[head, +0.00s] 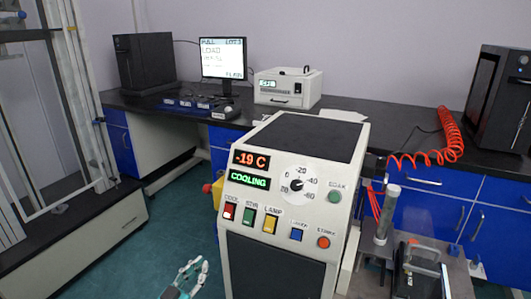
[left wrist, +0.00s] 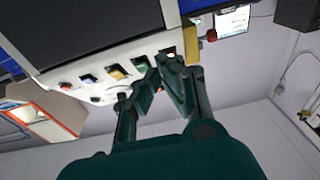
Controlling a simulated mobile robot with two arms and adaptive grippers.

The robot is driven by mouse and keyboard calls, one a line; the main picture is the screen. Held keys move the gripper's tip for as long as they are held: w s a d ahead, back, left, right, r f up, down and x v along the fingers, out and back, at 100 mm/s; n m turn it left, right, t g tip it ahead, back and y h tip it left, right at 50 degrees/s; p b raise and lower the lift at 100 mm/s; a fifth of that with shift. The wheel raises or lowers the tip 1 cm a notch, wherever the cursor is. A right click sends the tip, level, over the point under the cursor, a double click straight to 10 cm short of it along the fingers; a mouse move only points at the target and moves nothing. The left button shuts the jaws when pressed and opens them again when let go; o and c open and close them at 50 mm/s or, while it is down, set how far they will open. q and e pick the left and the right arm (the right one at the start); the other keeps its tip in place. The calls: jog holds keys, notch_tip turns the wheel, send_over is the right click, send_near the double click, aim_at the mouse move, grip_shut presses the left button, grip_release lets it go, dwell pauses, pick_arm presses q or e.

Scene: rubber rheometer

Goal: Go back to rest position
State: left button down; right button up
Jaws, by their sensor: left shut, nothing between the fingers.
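My left gripper (head: 198,268) is low in the head view, left of the white cabinet-like machine (head: 285,215). In the left wrist view, my left gripper (left wrist: 167,70) is shut and empty, its dark green fingers close together. In that view the fingertips overlap the machine's button row, and I cannot tell whether they touch it; in the head view they look apart from the panel. The machine's displays (head: 250,170) read -19 C and COOLING. Its button row has a red (head: 229,211), a green (head: 249,217) and a yellow button (head: 270,223). My right gripper does not show.
A black-topped bench (head: 340,104) runs along the wall with a monitor (head: 223,58), a white instrument (head: 287,88) and a black machine (head: 497,100). A red coiled hose (head: 447,135) hangs at the right. Green floor (head: 120,262) is open at the left.

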pick_arm(q)
jog(key=s+d+f+n+g+y, duration=0.15)
jog(key=s+f+g, duration=0.25)
jog(key=s+f, duration=0.45)
jog(key=s+d+f+m+g+y, duration=0.1)
jog(key=s+d+f+g+y, duration=0.3)
jog(key=f, duration=0.7)
jog(key=s+a+f+g+p, duration=0.2)
jog(key=s+p, duration=0.4)
jog(key=s, duration=0.6)
jog(key=s+a+f+g+p, duration=0.2)
jog(key=s+f+g+p, duration=0.2)
jog(key=s, duration=0.9)
jog(key=s+a+f+g+p, duration=0.3)
jog(key=s+f+p, duration=0.4)
jog(key=s, duration=0.6)
jog(key=shift+f+n+y+p, duration=0.35)
jog(key=shift+n+y+p, duration=0.1)
jog(key=shift+p, duration=0.1)
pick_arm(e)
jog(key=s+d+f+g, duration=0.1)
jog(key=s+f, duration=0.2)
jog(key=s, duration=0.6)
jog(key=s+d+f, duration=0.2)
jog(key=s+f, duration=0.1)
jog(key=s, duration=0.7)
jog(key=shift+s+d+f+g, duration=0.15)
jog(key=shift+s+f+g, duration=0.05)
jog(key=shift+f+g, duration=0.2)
